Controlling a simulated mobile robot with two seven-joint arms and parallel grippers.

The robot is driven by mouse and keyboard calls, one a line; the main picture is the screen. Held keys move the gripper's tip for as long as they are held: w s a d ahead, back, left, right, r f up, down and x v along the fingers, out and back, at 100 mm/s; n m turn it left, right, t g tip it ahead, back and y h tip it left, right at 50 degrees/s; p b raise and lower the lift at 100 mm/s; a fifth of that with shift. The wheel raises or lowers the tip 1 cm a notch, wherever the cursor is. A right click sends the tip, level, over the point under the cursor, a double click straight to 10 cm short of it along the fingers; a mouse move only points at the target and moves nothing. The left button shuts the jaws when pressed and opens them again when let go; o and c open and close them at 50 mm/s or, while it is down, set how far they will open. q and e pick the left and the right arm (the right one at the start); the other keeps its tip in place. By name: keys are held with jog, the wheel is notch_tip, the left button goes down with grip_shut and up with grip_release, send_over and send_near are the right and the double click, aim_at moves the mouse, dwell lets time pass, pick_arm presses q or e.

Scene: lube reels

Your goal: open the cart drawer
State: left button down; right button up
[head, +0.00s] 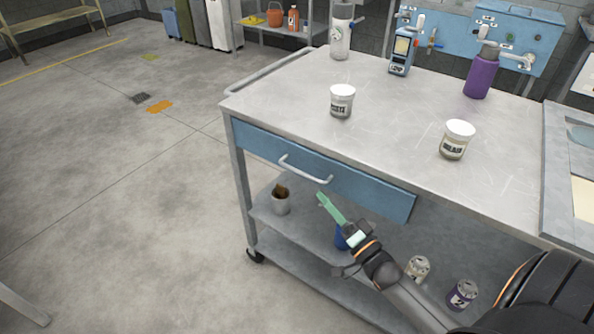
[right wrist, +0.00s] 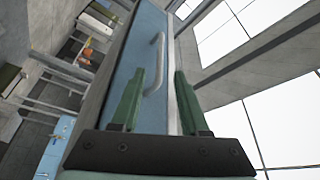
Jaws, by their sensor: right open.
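The cart drawer has a blue front (head: 375,190) under the cart's grey metal top, and it looks shut, about flush with the frame. Its pale bar handle (head: 306,170) runs along the middle of the front. My right gripper (head: 320,199), with green fingers, is in front of the drawer, a little below and right of the handle in the head view. In the right wrist view the handle (right wrist: 155,63) shows beyond the gap between the open, empty fingers (right wrist: 160,72). The gripper does not appear to touch it. My left gripper is not in view.
Two white-lidded jars (head: 342,103) (head: 455,142), a purple bottle (head: 481,76) and a handheld meter (head: 402,52) stand on the cart top. The lower shelf holds a cup (head: 281,201) and cans (head: 462,294). Open floor lies left of the cart.

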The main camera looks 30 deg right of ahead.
aim_at(303, 174)
jog(key=x, duration=1)
jog(key=shift+w+b, duration=0.15)
jog(key=shift+b, duration=0.25)
jog(key=shift+c, duration=0.2)
grip_shut()
dwell(0.7)
